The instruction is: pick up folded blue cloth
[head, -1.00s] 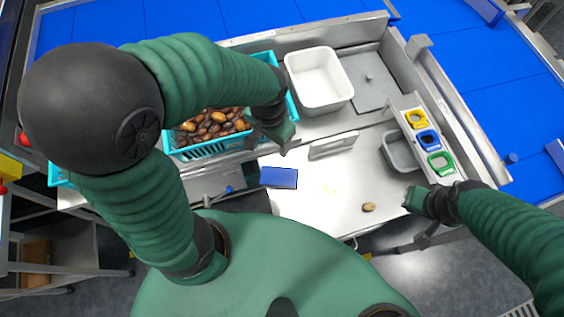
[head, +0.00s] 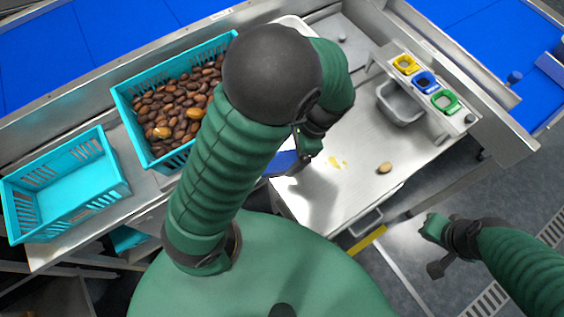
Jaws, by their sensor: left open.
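The folded blue cloth (head: 281,164) lies on the steel worktop, partly hidden behind my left arm and gripper. My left gripper (head: 303,158) is open and points down at the right end of the cloth. From this view I cannot tell whether its fingers touch the cloth. My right gripper (head: 431,233) is off the worktop's right front side, over the floor. Its finger opening is too small to make out.
A turquoise crate of dates (head: 124,103) and an empty turquoise crate (head: 66,197) stand at the left. A grey tub (head: 398,109) sits near the yellow, blue and green rings.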

